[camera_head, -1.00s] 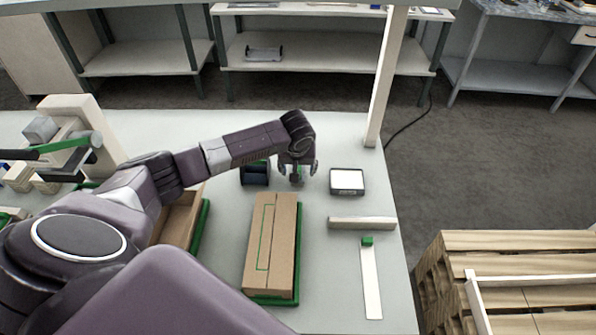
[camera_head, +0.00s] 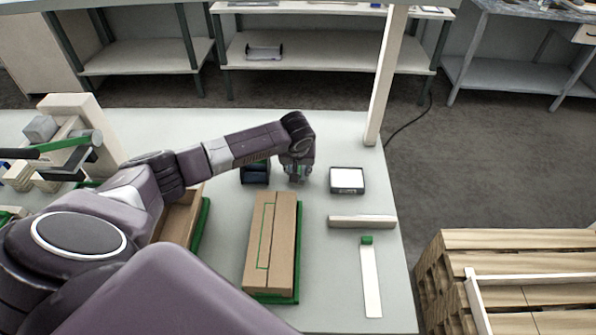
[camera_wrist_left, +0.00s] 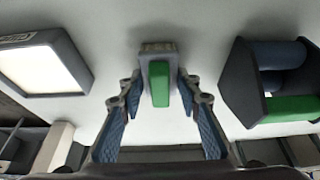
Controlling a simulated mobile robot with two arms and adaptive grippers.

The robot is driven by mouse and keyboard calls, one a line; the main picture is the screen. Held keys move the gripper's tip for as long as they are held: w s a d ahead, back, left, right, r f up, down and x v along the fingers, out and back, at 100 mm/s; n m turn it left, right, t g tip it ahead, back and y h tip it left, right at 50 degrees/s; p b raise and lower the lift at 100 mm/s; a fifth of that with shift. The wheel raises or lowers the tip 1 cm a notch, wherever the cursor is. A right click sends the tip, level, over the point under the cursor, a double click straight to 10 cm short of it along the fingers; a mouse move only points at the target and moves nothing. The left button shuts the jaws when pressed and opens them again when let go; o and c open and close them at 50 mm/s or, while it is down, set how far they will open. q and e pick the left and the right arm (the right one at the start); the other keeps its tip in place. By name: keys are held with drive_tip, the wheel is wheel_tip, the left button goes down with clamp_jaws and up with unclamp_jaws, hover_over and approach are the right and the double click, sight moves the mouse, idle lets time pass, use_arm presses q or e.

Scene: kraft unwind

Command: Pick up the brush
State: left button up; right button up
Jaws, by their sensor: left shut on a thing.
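My left gripper (camera_head: 298,174) points down at the table behind the cardboard box, between a dark holder and a small framed panel. The fingers hide most of the brush in the head view. I cannot tell whether it still touches the table. My right gripper is not in view.
Near the gripper are the dark holder (camera_head: 256,173) and the framed white panel (camera_head: 347,180). A cardboard box (camera_head: 284,245) on a green tray, a pale bar (camera_head: 362,222) and a white strip with a green end (camera_head: 371,280) lie nearer. A white post (camera_head: 387,80) rises behind.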

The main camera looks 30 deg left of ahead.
use_arm(q)
drive_tip(key=shift+r, duration=0.15)
drive_tip(key=shift+r, duration=0.2)
wheel_tip(320, 180, up, 19)
drive_tip(key=b, duration=0.3)
drive_tip(key=shift+r+b, duration=0.2)
drive_tip(key=shift+b, duration=0.15)
